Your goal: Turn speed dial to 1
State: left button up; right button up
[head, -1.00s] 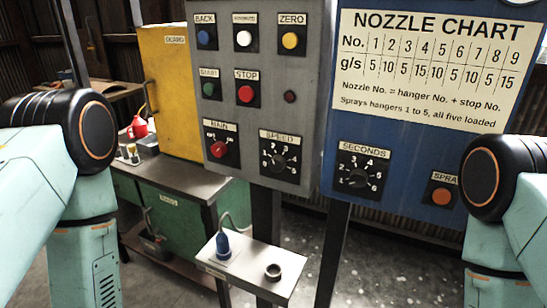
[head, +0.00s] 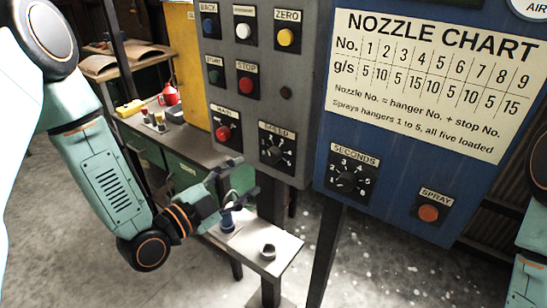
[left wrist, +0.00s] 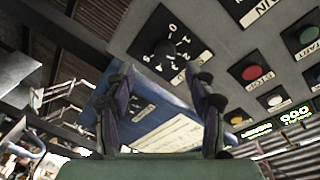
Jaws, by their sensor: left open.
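The speed dial (head: 276,154) is a black knob on a black plate with white numbers, low on the grey panel (head: 262,88). Its pointer is too small to read surely. My left gripper (head: 240,180) is open and empty, just below and left of the dial, apart from it. In the left wrist view the two fingers (left wrist: 163,95) are spread, and the speed dial (left wrist: 166,48) shows beyond them, tilted and partly dark. My right gripper is out of view; only part of my right arm shows at the right edge.
The red main switch (head: 223,133) sits left of the dial. A seconds dial (head: 346,178) and orange spray button (head: 428,213) are on the blue panel to the right. A small shelf below holds a blue-capped item (head: 227,222) and a dark ring (head: 268,251).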

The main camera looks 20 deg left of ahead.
aim_at(269, 157)
pick_arm(q)
jog(key=shift+m, duration=0.7)
jog(key=x, duration=0.4)
jog(key=r+x, duration=0.1)
jog(key=x, duration=0.1)
jog(key=shift+d, duration=0.1)
jog(key=shift+w+d, duration=0.35)
jog(key=shift+w, duration=0.15)
jog(key=shift+w+a, duration=0.15)
jog(key=shift+w, duration=0.1)
jog(key=shift+s, duration=0.1)
jog(key=c, duration=1.1)
